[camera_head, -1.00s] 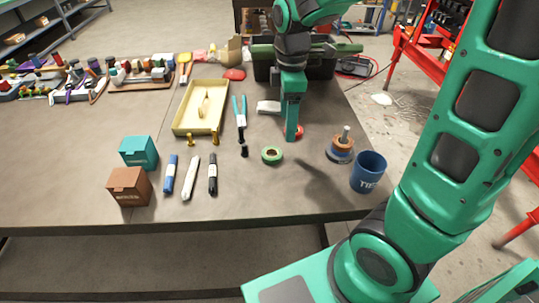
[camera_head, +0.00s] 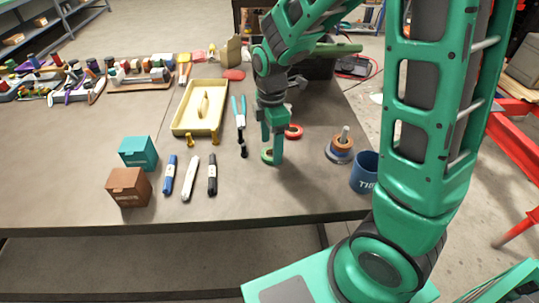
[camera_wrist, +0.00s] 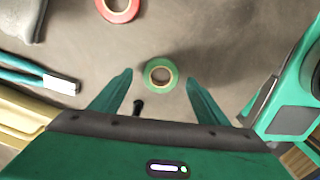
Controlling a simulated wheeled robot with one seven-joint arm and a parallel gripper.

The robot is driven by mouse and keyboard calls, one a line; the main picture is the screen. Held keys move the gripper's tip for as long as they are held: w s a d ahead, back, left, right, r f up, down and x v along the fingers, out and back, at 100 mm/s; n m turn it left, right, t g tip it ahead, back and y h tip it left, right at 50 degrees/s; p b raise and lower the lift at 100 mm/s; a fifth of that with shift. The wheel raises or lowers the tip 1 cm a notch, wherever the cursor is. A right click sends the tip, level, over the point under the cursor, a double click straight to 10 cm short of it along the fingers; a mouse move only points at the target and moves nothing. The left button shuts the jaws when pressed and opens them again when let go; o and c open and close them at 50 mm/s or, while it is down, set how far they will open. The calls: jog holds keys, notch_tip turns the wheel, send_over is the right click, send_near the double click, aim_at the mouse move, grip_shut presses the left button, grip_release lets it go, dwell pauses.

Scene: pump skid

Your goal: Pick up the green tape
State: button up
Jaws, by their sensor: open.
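The green tape (camera_wrist: 160,75) is a small roll lying flat on the table. In the wrist view it sits between and just beyond the fingertips of my open gripper (camera_wrist: 160,82). In the head view the green tape (camera_head: 266,156) is partly hidden behind my gripper (camera_head: 271,157), whose fingers point down over it. The jaws hold nothing. I cannot tell the exact height of the fingertips above the table.
A red tape roll (camera_head: 294,131) lies behind the green one. Pliers with teal handles (camera_head: 239,108), a yellow tray (camera_head: 188,120) and a black marker (camera_head: 212,176) are to the left. A tape stand (camera_head: 340,150) and blue cup (camera_head: 363,172) are to the right.

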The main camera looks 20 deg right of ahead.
notch_tip(320, 180, down, 2)
jog(key=shift+f, duration=0.1)
jog(key=c, duration=1)
jog(key=shift+c, duration=0.2)
